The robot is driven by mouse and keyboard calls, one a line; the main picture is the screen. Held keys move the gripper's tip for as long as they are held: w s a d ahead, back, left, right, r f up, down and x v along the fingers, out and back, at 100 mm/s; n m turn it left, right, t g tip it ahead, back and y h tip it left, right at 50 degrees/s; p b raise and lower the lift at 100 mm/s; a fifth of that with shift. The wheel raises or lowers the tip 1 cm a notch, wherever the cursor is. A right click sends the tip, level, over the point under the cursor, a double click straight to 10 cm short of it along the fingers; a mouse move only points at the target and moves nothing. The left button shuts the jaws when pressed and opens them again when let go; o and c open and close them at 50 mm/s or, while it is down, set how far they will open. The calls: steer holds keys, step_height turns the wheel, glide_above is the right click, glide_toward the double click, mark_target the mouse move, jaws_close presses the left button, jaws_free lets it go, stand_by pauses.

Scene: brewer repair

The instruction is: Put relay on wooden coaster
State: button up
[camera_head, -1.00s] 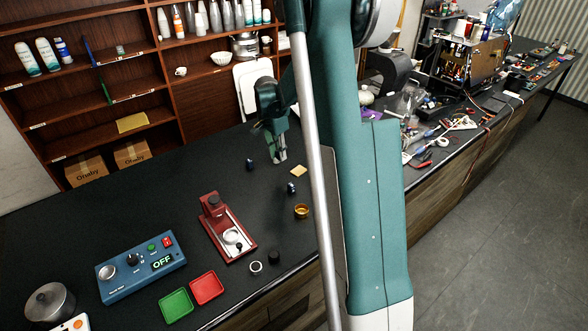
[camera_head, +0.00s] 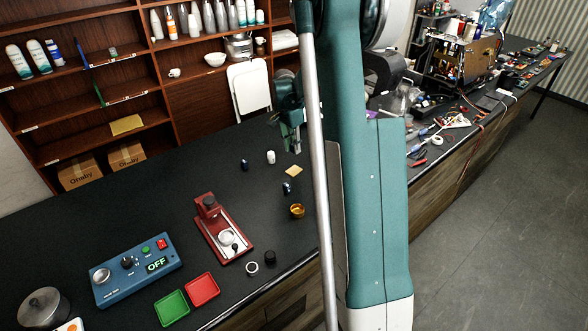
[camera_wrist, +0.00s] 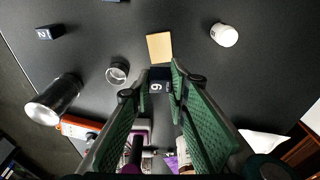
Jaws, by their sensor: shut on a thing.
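A small dark block with a white "6" or "9" (camera_wrist: 159,82), which looks like the relay, is between the fingertips of my gripper (camera_wrist: 160,76) in the wrist view. My green gripper is shut on it. The wooden coaster (camera_wrist: 159,46) is a tan square just beyond the fingertips in that view, bare on top. In the head view my gripper (camera_head: 293,146) hangs behind the coaster (camera_head: 294,171), above the black table. The held block cannot be made out clearly there.
A white cylinder (camera_head: 271,157) stands left of the coaster, and it shows in the wrist view (camera_wrist: 224,34). Dark small things (camera_head: 244,164) (camera_head: 287,188) and an amber cup (camera_head: 297,211) are nearby. A red device (camera_head: 222,230) stands farther left. Open table lies between.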

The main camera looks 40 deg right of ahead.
glide_above(295, 170)
steer(key=shift+w+a+f, duration=0.1)
steer(key=shift+f, duration=1.4)
steer(key=shift+a+f, duration=0.1)
steer(key=shift+f, duration=1.35)
steer(key=shift+f, duration=0.1)
steer(key=shift+f, duration=1.8)
steer(key=shift+f, duration=0.15)
steer(key=o, duration=0.8)
steer(key=r, duration=0.4)
steer(key=a+r, duration=0.1)
steer(key=r, duration=0.7)
steer(key=shift+a+r, duration=0.1)
steer(key=shift+a, duration=0.3)
